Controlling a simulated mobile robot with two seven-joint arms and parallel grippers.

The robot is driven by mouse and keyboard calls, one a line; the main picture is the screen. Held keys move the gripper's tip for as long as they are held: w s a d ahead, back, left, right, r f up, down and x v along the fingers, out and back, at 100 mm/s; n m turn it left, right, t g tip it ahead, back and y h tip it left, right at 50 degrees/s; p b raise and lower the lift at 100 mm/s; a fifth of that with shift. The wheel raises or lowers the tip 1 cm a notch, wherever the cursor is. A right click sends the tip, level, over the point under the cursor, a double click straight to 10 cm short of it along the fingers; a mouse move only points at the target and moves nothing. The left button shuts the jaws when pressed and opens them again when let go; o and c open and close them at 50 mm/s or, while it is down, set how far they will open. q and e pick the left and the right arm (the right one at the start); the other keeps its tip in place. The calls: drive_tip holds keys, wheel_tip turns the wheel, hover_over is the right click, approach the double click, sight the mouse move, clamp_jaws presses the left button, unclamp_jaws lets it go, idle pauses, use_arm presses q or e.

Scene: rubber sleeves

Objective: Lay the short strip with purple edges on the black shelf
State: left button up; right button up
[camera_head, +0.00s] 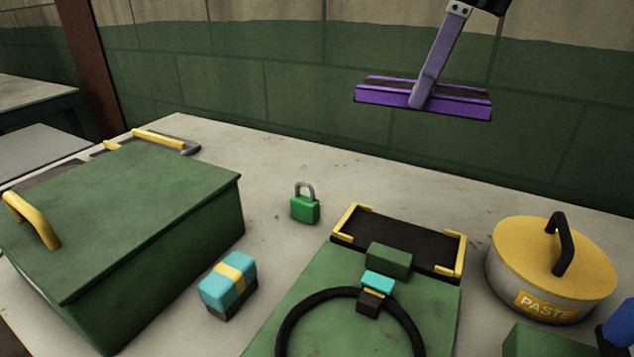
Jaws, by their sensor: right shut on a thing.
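The short strip with purple edges (460,101) is in the air at the upper right, in front of the green wall. It has a dark middle and lies roughly level. My right gripper (421,95) comes down from the top and is shut on it near its middle. The black shelf (410,238) is a dark flat panel with yellow corner pieces, below the strip in the picture, at the far end of a green board. The part of the shelf that shows is bare. My left gripper is not in view.
A green lidded box (140,215) fills the left. A green padlock (305,208) and a turquoise block with a yellow band (229,284) stand between box and shelf. A yellow-lidded paste pot (520,255) stands right of the shelf. A black ring (287,318) is on the green board (325,278).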

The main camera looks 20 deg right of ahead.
drive_tip(key=shift+d+f+m, duration=0.25)
drive_tip(key=shift+f+m, duration=0.05)
drive_tip(key=shift+f, duration=0.45)
drive_tip(key=b, duration=0.3)
hover_over(396, 237)
drive_tip(key=f, duration=1.5)
drive_tip(key=shift+s+d+f, duration=0.3)
drive_tip(key=shift+s+f, duration=0.05)
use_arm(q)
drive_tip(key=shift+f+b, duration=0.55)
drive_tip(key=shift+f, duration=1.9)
use_arm(e)
drive_tip(key=shift+f, duration=2.1)
drive_tip(key=shift+f, duration=0.1)
drive_tip(key=o, duration=1.1)
